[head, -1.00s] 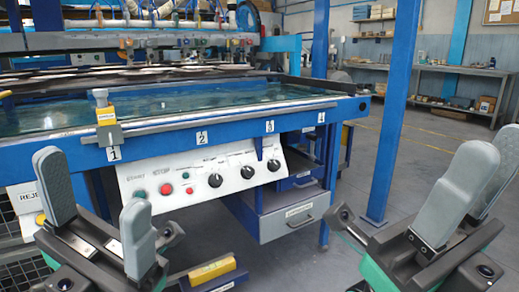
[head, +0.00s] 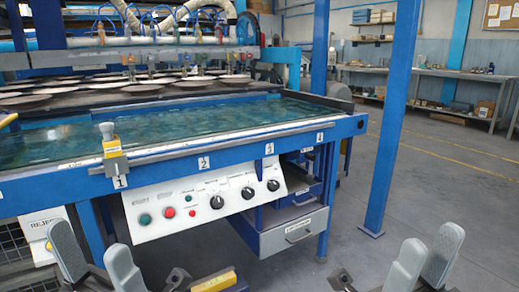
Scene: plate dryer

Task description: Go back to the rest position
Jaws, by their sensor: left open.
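My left gripper (head: 97,258) is at the bottom left of the head view, in front of the machine's front edge. Its two grey fingers stand apart with nothing between them. My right gripper (head: 424,260) is at the bottom right over the grey floor. The lower parts of both grippers are cut off by the frame.
The blue plate dryer (head: 180,160) fills the left and middle, with several plates (head: 85,85) on its rack. A white control panel (head: 205,200) faces me. A blue post (head: 399,110) stands right of it. Open floor (head: 440,190) lies at the right.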

